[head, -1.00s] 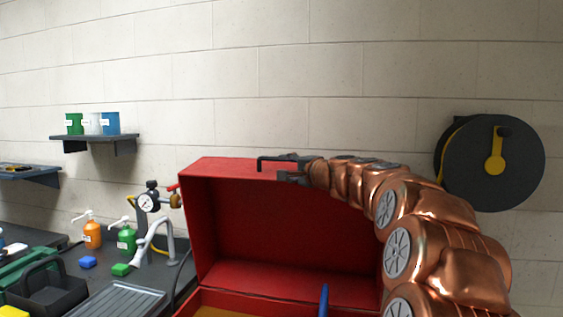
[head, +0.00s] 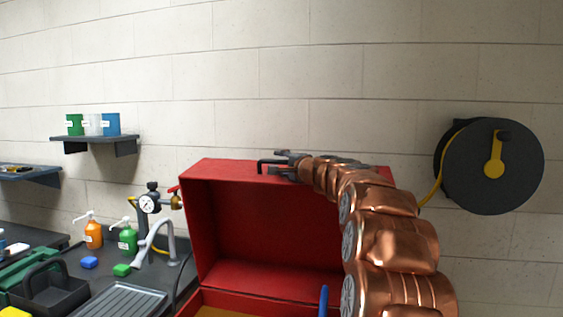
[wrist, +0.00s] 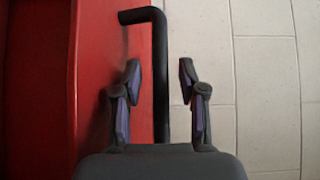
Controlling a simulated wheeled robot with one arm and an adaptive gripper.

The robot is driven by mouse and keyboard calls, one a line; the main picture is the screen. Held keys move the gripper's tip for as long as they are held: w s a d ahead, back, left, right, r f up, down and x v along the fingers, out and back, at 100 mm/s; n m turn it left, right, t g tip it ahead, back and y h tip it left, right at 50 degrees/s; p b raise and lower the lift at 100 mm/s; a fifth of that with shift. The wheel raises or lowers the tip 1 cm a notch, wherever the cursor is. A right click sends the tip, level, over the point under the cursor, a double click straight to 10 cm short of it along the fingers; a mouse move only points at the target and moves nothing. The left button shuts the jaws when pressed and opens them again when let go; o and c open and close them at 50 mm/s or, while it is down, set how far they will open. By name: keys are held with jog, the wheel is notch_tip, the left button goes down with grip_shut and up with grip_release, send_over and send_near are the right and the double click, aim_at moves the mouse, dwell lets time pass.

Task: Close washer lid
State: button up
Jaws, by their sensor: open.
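The red washer lid (head: 270,225) stands raised and open above the red washer basin (head: 250,297) in the head view. A black bent handle (head: 262,163) sticks out at the lid's top edge. My gripper (head: 285,165) is at that top edge, beside the handle. In the wrist view, my gripper (wrist: 160,82) is open, with one finger over the red lid (wrist: 95,70) and the other over the wall. The black handle (wrist: 159,60) runs between the two fingers. I cannot tell whether either finger touches it.
A hose reel (head: 492,165) hangs on the wall at right. A bench at left holds an orange bottle (head: 93,235), a green bottle (head: 128,240), a tap (head: 160,243) and a gauge (head: 148,204). A blue tool (head: 323,300) stands at the basin's front.

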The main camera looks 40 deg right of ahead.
jog(key=shift+c, duration=0.2)
grip_shut()
dwell(0.6)
